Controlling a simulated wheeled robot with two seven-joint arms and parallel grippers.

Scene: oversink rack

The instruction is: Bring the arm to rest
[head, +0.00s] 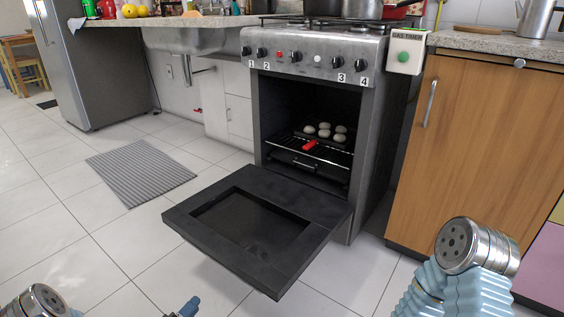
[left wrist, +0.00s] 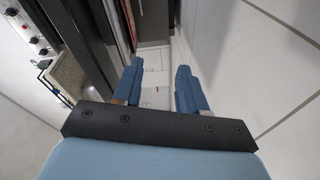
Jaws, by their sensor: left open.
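My left gripper (left wrist: 160,84) is open in the left wrist view, with its two blue fingers apart and nothing between them. In the head view only a blue tip of the left gripper (head: 184,309) shows at the bottom edge, low in front of the open oven door (head: 281,249) and apart from it. My left arm shows at the bottom left corner. My right arm's blue and silver links show at the bottom right, but its gripper is out of view.
The oven (head: 374,140) stands open with its door lowered. Several pale round pieces (head: 324,130) and a red-handled item (head: 309,145) are on its rack. A wooden cabinet (head: 459,150) stands at right, a striped mat (head: 140,172) at left. White floor tiles are clear at lower left.

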